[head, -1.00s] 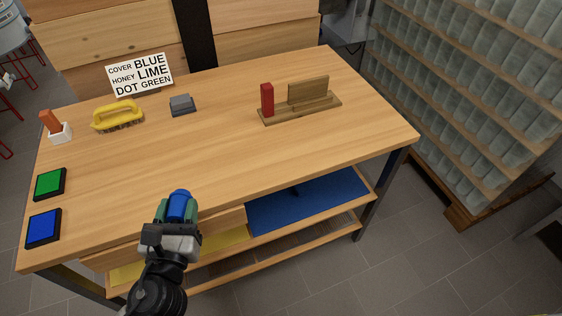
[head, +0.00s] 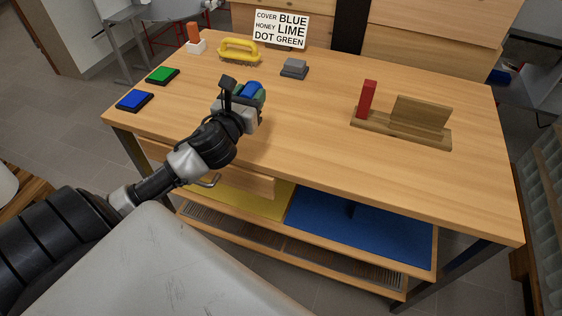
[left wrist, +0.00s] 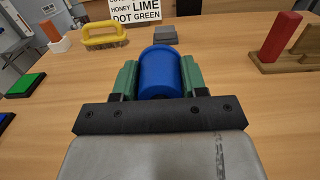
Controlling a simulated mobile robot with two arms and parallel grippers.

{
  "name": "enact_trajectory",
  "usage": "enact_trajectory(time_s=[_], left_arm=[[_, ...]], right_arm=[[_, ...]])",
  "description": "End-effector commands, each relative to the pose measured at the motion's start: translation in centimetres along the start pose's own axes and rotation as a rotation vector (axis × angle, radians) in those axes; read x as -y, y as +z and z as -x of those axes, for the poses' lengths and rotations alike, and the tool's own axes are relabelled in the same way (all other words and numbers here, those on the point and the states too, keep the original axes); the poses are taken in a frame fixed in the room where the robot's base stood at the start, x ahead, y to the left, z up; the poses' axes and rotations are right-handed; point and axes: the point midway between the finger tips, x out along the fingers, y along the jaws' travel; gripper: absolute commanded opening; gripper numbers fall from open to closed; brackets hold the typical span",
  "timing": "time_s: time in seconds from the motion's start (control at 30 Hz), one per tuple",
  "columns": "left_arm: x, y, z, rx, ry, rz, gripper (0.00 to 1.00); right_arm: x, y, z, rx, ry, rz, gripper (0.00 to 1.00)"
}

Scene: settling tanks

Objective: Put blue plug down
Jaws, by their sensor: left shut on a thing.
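The blue plug (left wrist: 160,73) is a short blue cylinder between the green fingers of my left gripper (left wrist: 158,80) in the left wrist view. The gripper is shut on it. In the head view, the plug (head: 252,87) shows at the tip of my left gripper (head: 250,95), over the left part of the wooden table (head: 330,150). I cannot tell whether the plug touches the tabletop; its underside is hidden. My right gripper is not in view.
At the left edge lie a blue pad (head: 134,100) and a green pad (head: 162,75). Behind stand a yellow-handled brush (head: 239,48), an orange piece in a white holder (head: 195,38), a grey block (head: 294,68) and a sign (head: 281,29). A wooden stand (head: 420,118) with a red block (head: 367,99) is at right.

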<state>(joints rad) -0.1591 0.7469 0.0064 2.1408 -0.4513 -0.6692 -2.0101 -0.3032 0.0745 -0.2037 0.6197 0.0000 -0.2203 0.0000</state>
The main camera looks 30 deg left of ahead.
Motion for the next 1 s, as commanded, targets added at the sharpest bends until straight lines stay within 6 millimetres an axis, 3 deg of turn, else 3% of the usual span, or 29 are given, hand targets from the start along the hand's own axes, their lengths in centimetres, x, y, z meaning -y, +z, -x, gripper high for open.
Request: enact_trajectory(time_s=[0.3, 0.5, 0.67, 0.8, 1.0], left_arm=[[6.1, -4.5, 3.8, -0.005, -0.001, 0.011, 0.05], [8.7, -6.2, 5.4, -0.001, -0.001, 0.005, 0.05], [9.4, -6.8, 5.8, -0.001, -0.001, 0.003, 0.05], [9.4, -8.8, 5.8, -0.004, 0.001, 0.002, 0.05], [9.4, -10.4, 5.8, -0.002, -0.001, 0.002, 0.05]], right_arm=[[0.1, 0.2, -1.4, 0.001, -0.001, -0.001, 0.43], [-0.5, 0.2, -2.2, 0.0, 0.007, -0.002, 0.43], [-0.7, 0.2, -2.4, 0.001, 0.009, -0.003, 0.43], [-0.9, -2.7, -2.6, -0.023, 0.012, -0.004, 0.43], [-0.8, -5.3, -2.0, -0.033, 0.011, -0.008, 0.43]])
